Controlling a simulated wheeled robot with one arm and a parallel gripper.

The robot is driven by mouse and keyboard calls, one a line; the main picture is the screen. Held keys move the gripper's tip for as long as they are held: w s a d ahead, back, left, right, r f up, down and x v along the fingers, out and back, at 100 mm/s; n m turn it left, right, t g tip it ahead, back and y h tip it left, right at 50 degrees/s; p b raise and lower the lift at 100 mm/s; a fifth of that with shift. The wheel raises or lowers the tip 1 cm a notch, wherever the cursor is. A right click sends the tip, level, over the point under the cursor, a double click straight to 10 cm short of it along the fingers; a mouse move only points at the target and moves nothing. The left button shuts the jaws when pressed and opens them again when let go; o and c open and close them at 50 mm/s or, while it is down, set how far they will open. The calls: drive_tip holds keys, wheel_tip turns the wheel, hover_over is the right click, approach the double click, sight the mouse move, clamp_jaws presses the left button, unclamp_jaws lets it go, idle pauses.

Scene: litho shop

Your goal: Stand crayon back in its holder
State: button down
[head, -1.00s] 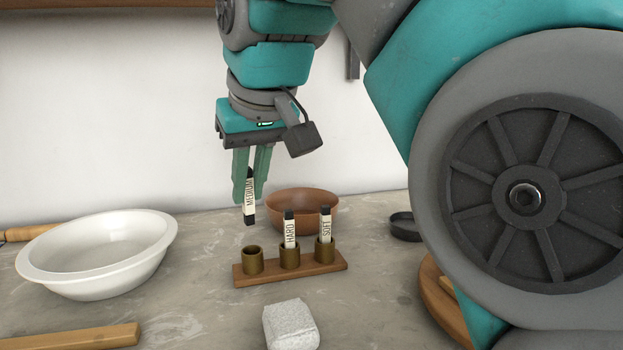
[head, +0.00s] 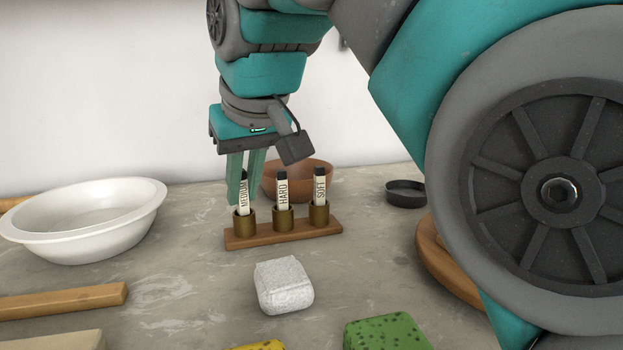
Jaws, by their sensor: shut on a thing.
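The crayon labelled MEDIUM (head: 244,195) has a black tip and a white label. It stands upright with its lower end in or right at the left brass cup (head: 244,225) of the wooden holder (head: 290,235). My gripper (head: 245,190) is shut on this crayon, its green fingers at the crayon's upper part. The HARD crayon (head: 283,188) stands in the middle cup (head: 283,217). The SOFT crayon (head: 319,186) stands in the right cup (head: 319,215). How deep the MEDIUM crayon sits is hidden by the cup.
A white basin (head: 85,225) stands left of the holder, a brown bowl (head: 310,180) behind it. A pale grey block (head: 284,284) lies in front. A small dark dish (head: 405,193) is at right. Yellow and green sponges (head: 386,332) and a wooden bar (head: 65,301) are nearer.

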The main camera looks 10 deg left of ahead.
drive_tip(key=c, duration=0.8)
unclamp_jaws()
drive_tip(key=shift+r, duration=0.1)
drive_tip(key=p+v, duration=0.2)
drive_tip(key=v, duration=0.5)
drive_tip(key=shift+s+d+r, duration=0.1)
drive_tip(key=shift+s+r, duration=0.1)
drive_tip(key=shift+r, duration=0.1)
drive_tip(key=shift+d, duration=0.1)
